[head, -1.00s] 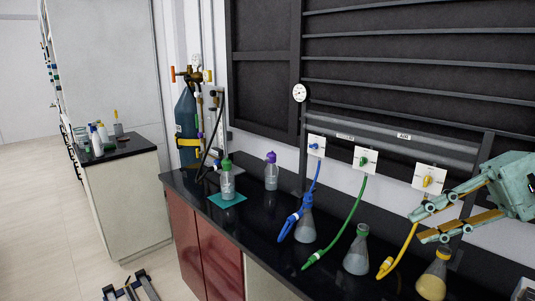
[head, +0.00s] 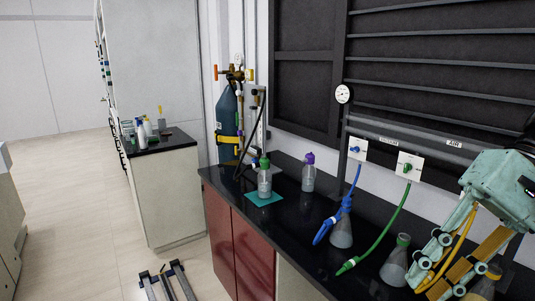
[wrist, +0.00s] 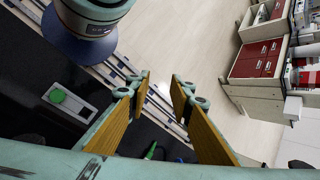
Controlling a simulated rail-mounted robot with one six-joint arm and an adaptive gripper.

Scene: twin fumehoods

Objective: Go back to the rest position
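My gripper (head: 432,274) is at the right edge of the head view, above the black bench (head: 300,235). It points down and to the left, in front of the flasks at that end. In the wrist view, the two fingers of my gripper (wrist: 160,82) stand apart with nothing between them, so it is open and empty. Beyond the fingertips, the wrist view shows pale floor (wrist: 190,35). The resting place itself is not marked in any view.
A green-capped bottle (head: 264,180) sits on a teal mat, with a purple-capped bottle (head: 308,175) nearby. A gas cylinder (head: 227,115) stands behind. Floor (head: 80,215) at left is open.

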